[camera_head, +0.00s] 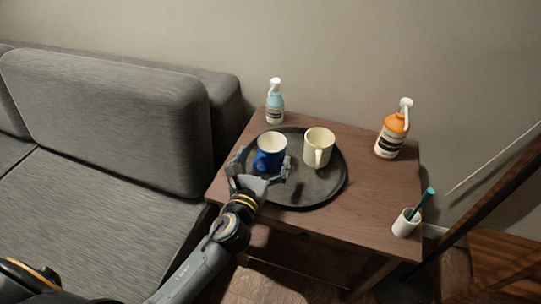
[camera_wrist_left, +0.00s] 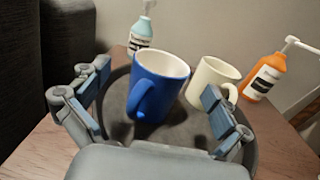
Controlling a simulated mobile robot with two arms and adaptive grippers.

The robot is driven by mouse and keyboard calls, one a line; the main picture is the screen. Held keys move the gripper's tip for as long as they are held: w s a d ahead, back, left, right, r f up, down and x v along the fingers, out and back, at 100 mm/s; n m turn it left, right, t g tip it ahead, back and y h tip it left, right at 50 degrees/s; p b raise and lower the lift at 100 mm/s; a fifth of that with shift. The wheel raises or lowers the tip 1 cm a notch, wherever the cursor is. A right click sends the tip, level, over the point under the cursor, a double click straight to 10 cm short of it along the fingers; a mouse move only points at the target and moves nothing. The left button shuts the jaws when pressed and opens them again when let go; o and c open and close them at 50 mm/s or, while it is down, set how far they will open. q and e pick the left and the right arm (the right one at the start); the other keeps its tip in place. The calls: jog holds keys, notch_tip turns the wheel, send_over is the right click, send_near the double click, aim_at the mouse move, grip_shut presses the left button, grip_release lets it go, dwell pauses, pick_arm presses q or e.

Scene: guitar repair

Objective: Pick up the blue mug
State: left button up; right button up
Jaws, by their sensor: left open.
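The blue mug (camera_head: 268,158) stands upright on a dark round tray (camera_head: 325,188) on a wooden side table. Its inside is white, and its handle faces my left gripper. My left gripper (camera_head: 262,165) is open at the near side of the mug, with one finger to the left of it and one to the right. In the left wrist view the blue mug (camera_wrist_left: 157,85) shows between and beyond the two open fingers (camera_wrist_left: 158,100). I cannot tell whether a finger touches it. My right gripper is in neither view.
A cream mug (camera_head: 318,147) stands close to the right on the same tray. A light-blue pump bottle (camera_head: 275,104) stands behind. An orange bottle (camera_head: 391,136) and a white cup (camera_head: 406,223) with a teal item are on the right. A grey sofa (camera_head: 110,115) is left of the table.

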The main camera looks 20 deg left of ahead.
aim_at(276, 133)
pick_arm(q)
jog(key=w, duration=0.5)
jog(key=shift+d+f+b, duration=0.1)
jog(key=shift+d+b, duration=0.05)
jog(key=shift+b, duration=0.25)
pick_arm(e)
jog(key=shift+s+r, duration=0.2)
pick_arm(q)
jog(key=shift+c, duration=0.2)
jog(key=c, duration=1.5)
jog(key=shift+c, duration=0.5)
jog(key=shift+r, duration=0.25)
